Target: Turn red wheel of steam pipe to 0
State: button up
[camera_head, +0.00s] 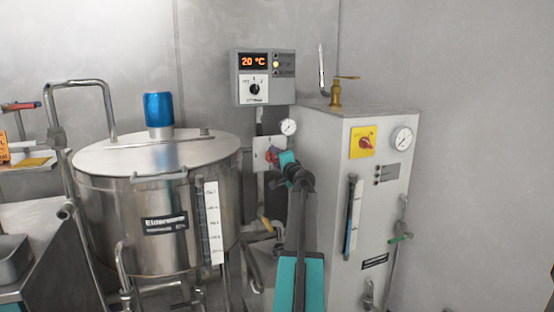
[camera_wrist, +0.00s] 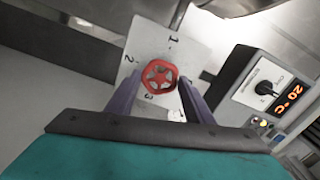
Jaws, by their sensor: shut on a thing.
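The red wheel (camera_wrist: 160,77) is a small round handwheel with a star-shaped centre, mounted on a light metal plate (camera_wrist: 190,48). The plate carries the marks 1, 2 and 3 around the wheel; I cannot make out a 0. In the wrist view my gripper (camera_wrist: 159,83) has one purple finger on each side of the wheel and is shut on it. In the head view the wheel (camera_head: 271,157) is partly hidden by my gripper (camera_head: 283,160), and the plate (camera_head: 262,146) shows behind it. Which mark the wheel points to is unclear.
A steel tank (camera_head: 135,225) with a blue top cap (camera_head: 159,108) stands left of the wheel. A grey cabinet (camera_head: 335,135) with gauge and yellow switch stands right. A control box (camera_head: 265,78) reading 20 °C hangs above. A small gauge (camera_head: 288,127) sits close above the wheel.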

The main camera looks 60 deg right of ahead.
jog(key=o, duration=1)
jog(key=shift+s+d+f, duration=0.1)
jog(key=shift+s, duration=0.15)
jog(key=shift+o, duration=0.2)
jog(key=shift+w, duration=0.15)
jog(key=shift+a, duration=0.2)
jog(key=p+v, duration=0.1)
jog(key=v, duration=1.2)
jog(key=shift+s, duration=0.3)
jog(key=shift+a, duration=0.15)
